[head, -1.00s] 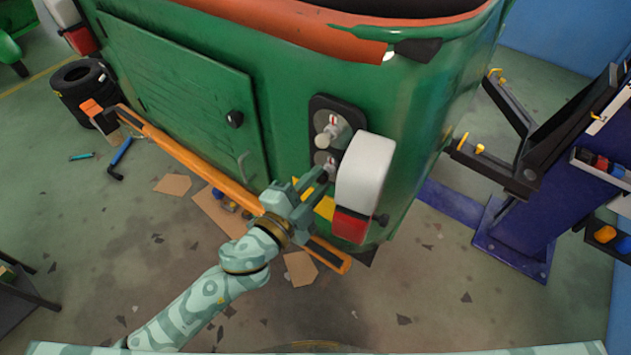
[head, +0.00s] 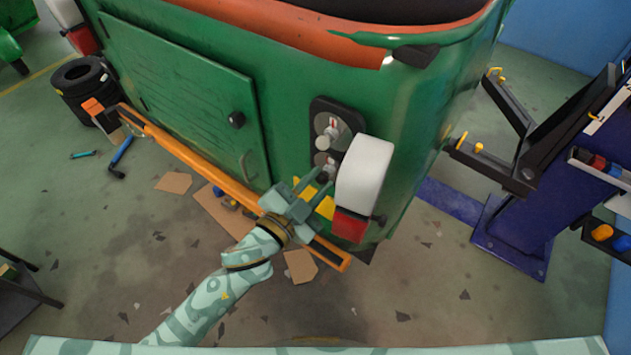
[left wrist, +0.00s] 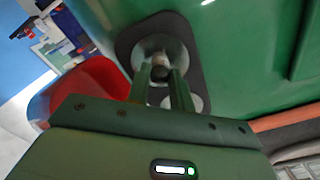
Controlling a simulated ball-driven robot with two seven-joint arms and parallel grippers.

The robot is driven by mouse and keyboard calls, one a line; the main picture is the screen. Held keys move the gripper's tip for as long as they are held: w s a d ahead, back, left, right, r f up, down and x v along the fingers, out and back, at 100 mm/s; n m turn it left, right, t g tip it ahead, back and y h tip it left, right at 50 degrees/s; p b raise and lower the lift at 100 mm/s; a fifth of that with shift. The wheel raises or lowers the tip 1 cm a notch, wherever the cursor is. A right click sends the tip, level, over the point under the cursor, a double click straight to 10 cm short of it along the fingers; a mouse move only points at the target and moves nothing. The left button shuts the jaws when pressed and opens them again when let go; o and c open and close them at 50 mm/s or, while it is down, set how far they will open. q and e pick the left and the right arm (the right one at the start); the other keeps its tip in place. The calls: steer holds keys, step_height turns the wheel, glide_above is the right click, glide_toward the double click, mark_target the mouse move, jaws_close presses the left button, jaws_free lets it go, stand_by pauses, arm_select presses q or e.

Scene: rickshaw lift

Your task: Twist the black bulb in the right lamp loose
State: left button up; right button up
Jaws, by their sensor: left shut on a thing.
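The right lamp's dark backplate (head: 333,125) is on the green rickshaw's rear corner. Its white and red cover (head: 365,175) stands beside it, to the right. The upper socket holds a pale bulb (head: 330,137). The black bulb (head: 329,171) sits in the lower socket, partly hidden by my fingers in the head view. My left gripper (head: 314,182) reaches it from below left. In the left wrist view, the two fingers are shut on the bulb's dark tip (left wrist: 160,73), inside the round reflector. My right gripper is not in view.
The green body (head: 285,90) is close behind the lamp, and an orange bar (head: 200,165) runs along its lower edge. A blue lift post (head: 560,170) with black arms stands at right. Cardboard and debris lie on the floor.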

arm_select(q)
steer(key=n, duration=0.1)
steer(key=n+p, duration=0.1)
steer(key=shift+r+n, duration=0.2)
steer(key=shift+n, duration=0.1)
steer(key=shift+f+n+p, duration=0.1)
steer(key=shift+n+p, duration=0.2)
steer(key=shift+n, duration=0.1)
